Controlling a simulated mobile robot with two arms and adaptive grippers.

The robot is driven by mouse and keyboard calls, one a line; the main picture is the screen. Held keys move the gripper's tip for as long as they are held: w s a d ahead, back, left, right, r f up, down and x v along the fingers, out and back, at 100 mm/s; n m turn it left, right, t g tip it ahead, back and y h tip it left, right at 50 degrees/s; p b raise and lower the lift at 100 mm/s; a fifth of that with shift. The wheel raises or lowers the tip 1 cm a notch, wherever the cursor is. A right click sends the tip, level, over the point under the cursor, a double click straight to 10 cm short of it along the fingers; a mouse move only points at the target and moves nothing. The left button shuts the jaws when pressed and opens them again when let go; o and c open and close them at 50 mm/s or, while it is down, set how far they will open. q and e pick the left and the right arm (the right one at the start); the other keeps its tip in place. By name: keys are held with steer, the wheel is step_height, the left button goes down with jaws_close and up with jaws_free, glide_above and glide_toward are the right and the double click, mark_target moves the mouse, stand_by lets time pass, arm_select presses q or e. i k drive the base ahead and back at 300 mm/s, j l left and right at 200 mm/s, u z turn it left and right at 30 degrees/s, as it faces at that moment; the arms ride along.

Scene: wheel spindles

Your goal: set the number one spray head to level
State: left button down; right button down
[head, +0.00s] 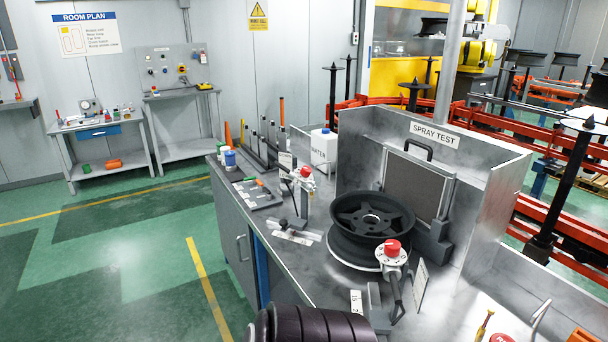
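Two spray heads with red knobs stand on the grey bench (290,262). The farther spray head (304,178) is on a stand left of the black wheel (372,222). The nearer spray head (392,252) is at the wheel's front right, with a dark bar slanting down below it. Small labels stand by both, too small to read surely, so I cannot tell which head is number one. I cannot tell either head's exact tilt. Neither of my grippers is in view.
The wheel sits before a dark panel (413,185) inside the metal SPRAY TEST enclosure (498,190). A white jug (324,150) and a tool tray (257,194) stand farther back. A dark ribbed shape (312,325) covers part of the bench's front. Green floor at left is open.

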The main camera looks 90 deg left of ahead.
mark_target(307, 184)
steer(key=u, duration=2.75)
steer(key=z, duration=0.5)
